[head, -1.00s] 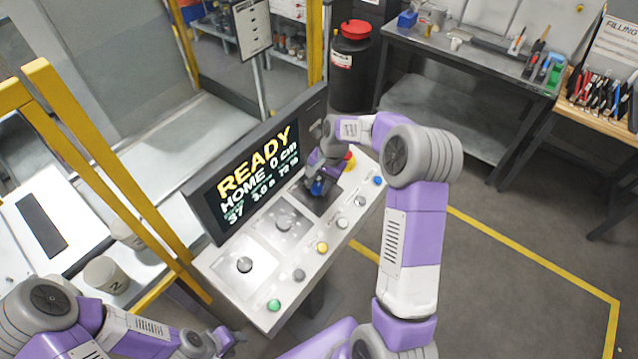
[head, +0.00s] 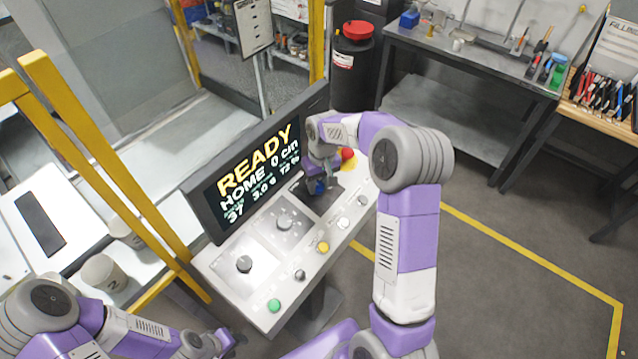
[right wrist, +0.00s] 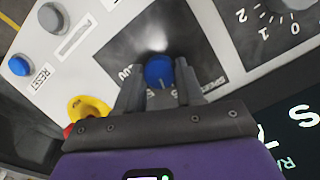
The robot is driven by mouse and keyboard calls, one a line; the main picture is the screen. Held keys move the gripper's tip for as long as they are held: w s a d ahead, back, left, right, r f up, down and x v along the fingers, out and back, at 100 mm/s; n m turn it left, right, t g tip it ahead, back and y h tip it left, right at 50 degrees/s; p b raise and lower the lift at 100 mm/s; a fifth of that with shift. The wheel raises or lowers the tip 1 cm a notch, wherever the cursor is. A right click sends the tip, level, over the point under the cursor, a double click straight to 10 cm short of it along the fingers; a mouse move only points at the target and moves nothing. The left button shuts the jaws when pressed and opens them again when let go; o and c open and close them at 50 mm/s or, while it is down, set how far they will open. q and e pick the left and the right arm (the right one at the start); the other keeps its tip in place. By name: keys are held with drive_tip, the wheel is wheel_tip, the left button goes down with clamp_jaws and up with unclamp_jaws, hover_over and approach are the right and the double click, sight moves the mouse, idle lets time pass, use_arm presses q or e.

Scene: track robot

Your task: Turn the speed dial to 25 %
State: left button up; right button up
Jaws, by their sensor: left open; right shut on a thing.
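The speed dial (right wrist: 159,70) is a blue knob on a dark plate marked SPEED in the right wrist view. My right gripper (right wrist: 160,88) is shut on it, one finger on each side. In the head view the dial (head: 318,186) is mostly hidden under my right gripper (head: 322,182). The screen (head: 255,172) reads READY, HOME 0 cm, with smaller figures 37, 3.0 and what looks like 72 %. The dial's pointer position against its scale cannot be read clearly. My left gripper (head: 222,342) is open and empty at the lower left, apart from the console.
The console (head: 215,268) also bears grey knobs (head: 243,264), a green button (head: 273,305), a yellow button (head: 323,247) and a red emergency stop (head: 347,155) close to my right gripper. Yellow posts (head: 110,180) and a white cup (head: 103,272) stand at left.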

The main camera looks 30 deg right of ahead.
sight(319, 187)
drive_tip(key=shift+n+h, duration=0.3)
drive_tip(key=shift+n, duration=0.9)
drive_tip(key=o, duration=1)
wheel_tip(319, 187, up, 8)
drive_tip(key=shift+s+f, duration=0.15)
drive_tip(key=shift+f, duration=0.05)
drive_tip(key=shift+f, duration=0.1)
